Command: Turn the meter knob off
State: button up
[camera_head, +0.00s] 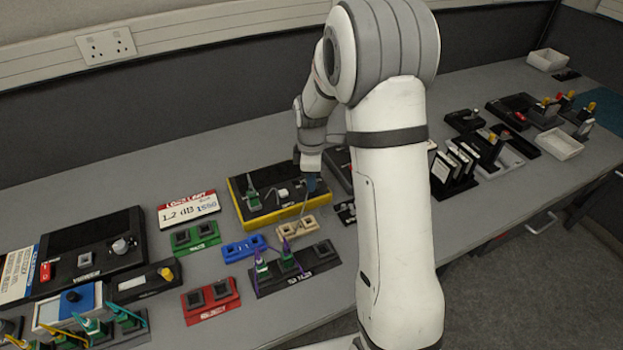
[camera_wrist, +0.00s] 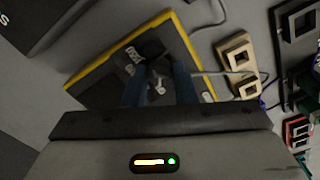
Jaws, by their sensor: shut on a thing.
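The meter (camera_head: 264,211) is a dark box with yellow edges, lying on the bench near the middle of the head view. It also shows tilted in the wrist view (camera_wrist: 100,84). My gripper (camera_head: 312,184) reaches down over the meter's right part. In the wrist view my gripper's two blue fingers (camera_wrist: 160,88) stand on either side of a small grey knob (camera_wrist: 159,88) and are shut on it. The knob's pointing direction is hard to read. In the head view the fingers and my arm hide the knob.
A green plug stands on the meter's left part. In front are a blue block (camera_head: 245,247), a tan block (camera_head: 297,228) and a black holder (camera_head: 296,270) with purple-cabled plugs. A loss-limit sign (camera_head: 188,209) stands left. My arm hides the bench behind it.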

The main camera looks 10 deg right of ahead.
jog(key=shift+r+n, duration=0.1)
jog(key=shift+n, duration=0.5)
jog(key=shift+w, duration=0.1)
jog(key=o, duration=1)
notch_tip(320, 180, up, 7)
jog(key=shift+r, duration=0.35)
